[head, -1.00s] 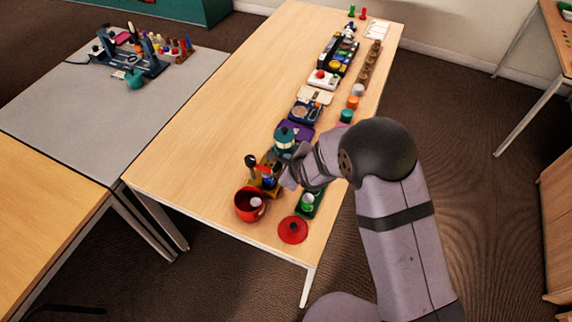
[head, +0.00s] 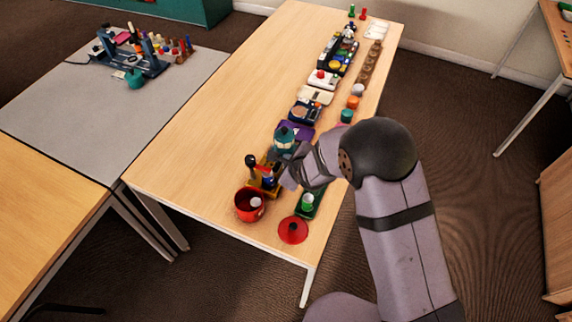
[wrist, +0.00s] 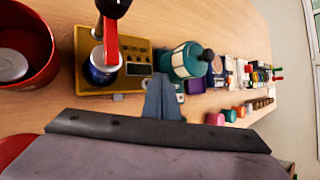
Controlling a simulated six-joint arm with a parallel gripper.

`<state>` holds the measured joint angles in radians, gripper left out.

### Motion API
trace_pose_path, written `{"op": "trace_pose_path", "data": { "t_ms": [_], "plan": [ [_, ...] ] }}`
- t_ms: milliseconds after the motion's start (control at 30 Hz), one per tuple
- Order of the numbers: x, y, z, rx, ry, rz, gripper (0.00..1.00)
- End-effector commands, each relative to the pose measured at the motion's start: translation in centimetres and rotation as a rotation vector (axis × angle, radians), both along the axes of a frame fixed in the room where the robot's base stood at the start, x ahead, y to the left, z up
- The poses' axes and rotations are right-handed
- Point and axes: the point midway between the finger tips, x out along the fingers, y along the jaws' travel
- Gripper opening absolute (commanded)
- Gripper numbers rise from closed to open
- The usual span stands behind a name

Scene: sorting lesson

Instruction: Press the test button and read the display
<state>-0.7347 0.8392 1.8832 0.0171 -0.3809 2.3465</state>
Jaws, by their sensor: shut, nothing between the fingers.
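A yellow tester box (wrist: 100,75) with a small dark display panel (wrist: 138,57) stands at the table's near end. It also shows in the head view (head: 256,187), partly hidden by my arm. A red lever arm (wrist: 111,38) with a black knob stands over it, above a round blue part (wrist: 104,66). I cannot make out any reading on the display, nor tell which part is the test button. My gripper (wrist: 164,82) is shut and empty. In the wrist view its tips appear just right of the box's front edge; whether they touch it I cannot tell.
A red pot (head: 249,206) stands left of the box, with a red lid (head: 293,230) nearby. A teal lantern-like object (wrist: 186,60) stands close beyond the box. Several devices and coloured knobs line the table's right side. The table's left half (head: 215,120) is clear.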

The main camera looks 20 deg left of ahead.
Motion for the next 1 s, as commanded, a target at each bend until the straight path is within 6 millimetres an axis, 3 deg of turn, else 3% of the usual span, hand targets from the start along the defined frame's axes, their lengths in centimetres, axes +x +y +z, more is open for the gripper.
{"op": "trace_pose_path", "data": {
  "t_ms": [1000],
  "plan": [
    [0.0,0.0,-0.99,0.0,0.0,0.0,0.0]
  ]
}}
